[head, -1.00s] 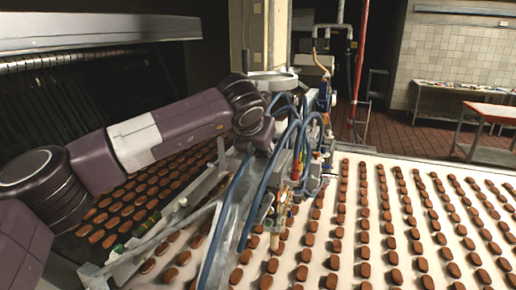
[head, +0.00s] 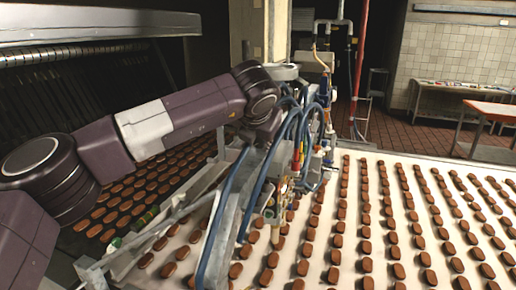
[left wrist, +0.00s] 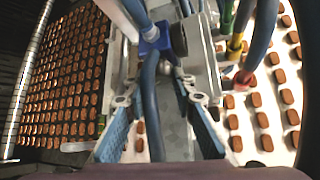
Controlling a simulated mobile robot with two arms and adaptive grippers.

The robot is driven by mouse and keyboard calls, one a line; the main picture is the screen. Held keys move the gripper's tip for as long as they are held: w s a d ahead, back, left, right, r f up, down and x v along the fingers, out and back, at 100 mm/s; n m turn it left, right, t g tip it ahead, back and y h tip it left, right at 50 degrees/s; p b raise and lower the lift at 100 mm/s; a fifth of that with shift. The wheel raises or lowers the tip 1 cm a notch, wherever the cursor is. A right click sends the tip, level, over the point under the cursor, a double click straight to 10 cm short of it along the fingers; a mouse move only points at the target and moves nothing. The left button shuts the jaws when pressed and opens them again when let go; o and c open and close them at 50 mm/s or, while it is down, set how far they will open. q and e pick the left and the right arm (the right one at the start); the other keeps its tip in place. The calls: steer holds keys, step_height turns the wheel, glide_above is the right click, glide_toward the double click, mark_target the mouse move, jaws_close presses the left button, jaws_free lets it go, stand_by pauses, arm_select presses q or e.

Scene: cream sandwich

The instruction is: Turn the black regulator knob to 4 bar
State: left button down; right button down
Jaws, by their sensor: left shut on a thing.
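My left gripper (left wrist: 160,82) shows in the left wrist view with two blue-sided fingers reaching up from below. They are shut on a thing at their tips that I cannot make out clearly. A dark blue hose (left wrist: 150,105) runs between the fingers in the picture. A black round part (left wrist: 179,39), perhaps the regulator knob, sits beside a blue fitting (left wrist: 154,38) just beyond the tips. In the head view my left arm reaches to the pneumatic assembly (head: 297,150), and the gripper is hidden among hoses there. No pressure reading is legible. My right gripper is not in view.
Several blue hoses (head: 228,190) loop close around the gripper. Coloured fittings, including a red one (left wrist: 243,78), stand to the right in the wrist view. The white conveyor (head: 345,230) carries rows of brown biscuits. A metal rail (head: 160,230) crosses at the front left.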

arm_select(q)
steer(key=c, duration=1.6)
jaws_free()
steer(key=v, duration=1.2)
steer(key=shift+d, duration=0.15)
